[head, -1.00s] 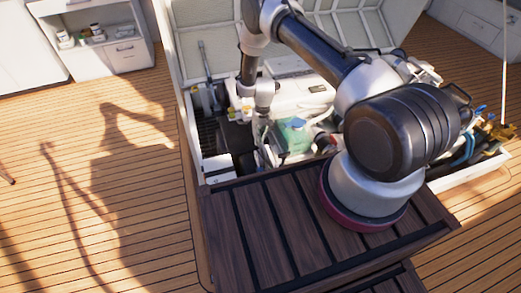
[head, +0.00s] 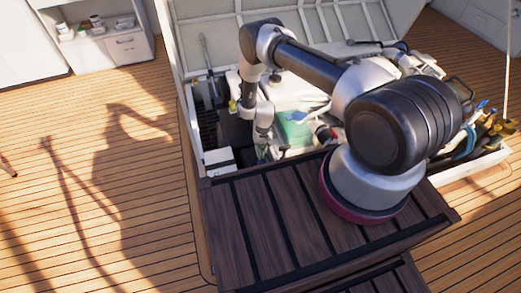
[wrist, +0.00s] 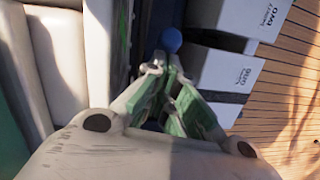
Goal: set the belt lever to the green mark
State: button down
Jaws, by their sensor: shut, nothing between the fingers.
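My gripper (wrist: 165,72) shows in the wrist view with its green-padded fingertips together and nothing between them. In the head view its end is small and dark, low inside the open engine hatch (head: 196,137). A round blue knob (wrist: 171,40) sits just beyond the fingertips in the wrist view, apart from them as far as I can tell. It may be the belt lever's end, but its shaft is hidden. No green mark can be made out for certain. A green-topped unit (head: 293,128) lies right of my gripper in the head view.
Two white-topped boxes, battery two (wrist: 248,18) and battery one (wrist: 228,83), stand right of the fingers. A pale rounded engine part (wrist: 58,65) is on the left. A grey upright bar (head: 206,62) rises at the hatch's back left. Wooden steps (head: 240,215) stand in front.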

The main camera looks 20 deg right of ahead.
jog(key=shift+s+f, duration=0.35)
jog(key=shift+s, duration=0.55)
